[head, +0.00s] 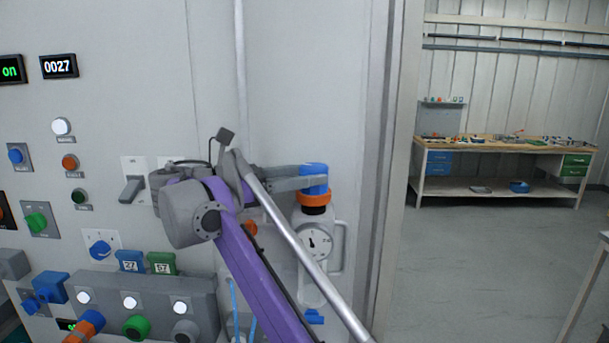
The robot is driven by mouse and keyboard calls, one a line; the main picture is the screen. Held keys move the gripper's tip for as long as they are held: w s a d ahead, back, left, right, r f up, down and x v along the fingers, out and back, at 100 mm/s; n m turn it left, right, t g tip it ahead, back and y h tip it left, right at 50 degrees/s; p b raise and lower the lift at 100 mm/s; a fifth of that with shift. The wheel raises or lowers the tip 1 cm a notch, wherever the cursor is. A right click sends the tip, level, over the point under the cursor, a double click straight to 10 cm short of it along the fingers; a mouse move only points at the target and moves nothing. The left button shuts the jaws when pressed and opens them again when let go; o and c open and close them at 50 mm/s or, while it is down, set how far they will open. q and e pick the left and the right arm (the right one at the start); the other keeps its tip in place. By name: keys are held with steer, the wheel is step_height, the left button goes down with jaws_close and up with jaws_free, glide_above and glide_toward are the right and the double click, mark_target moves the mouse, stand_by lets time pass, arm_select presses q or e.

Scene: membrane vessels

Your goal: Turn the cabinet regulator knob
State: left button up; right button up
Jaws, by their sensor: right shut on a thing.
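The regulator (313,240) is mounted on the cabinet's light grey wall, with a round white dial gauge on its front. Its blue knob (315,172) sits on top, above an orange ring (315,198) and a dark collar. My right gripper (308,182) reaches in from the left at the knob's height and is shut on the blue knob. The gripper's fingers cover part of the knob's left side. My purple right arm and a grey rod cross in front of the wall below and hide part of the regulator's lower left. My left gripper is not in view.
Left of the arm, the cabinet panel carries buttons, a grey lever (131,188), a blue rotary switch (100,249) and a display (58,66). The cabinet's edge (384,200) is close right of the regulator. Beyond it are open floor and a workbench (500,145).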

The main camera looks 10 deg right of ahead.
stand_by(0.3)
steer(key=o, duration=1.4)
steer(key=shift+s+r, duration=0.1)
steer(key=shift+t, duration=0.3)
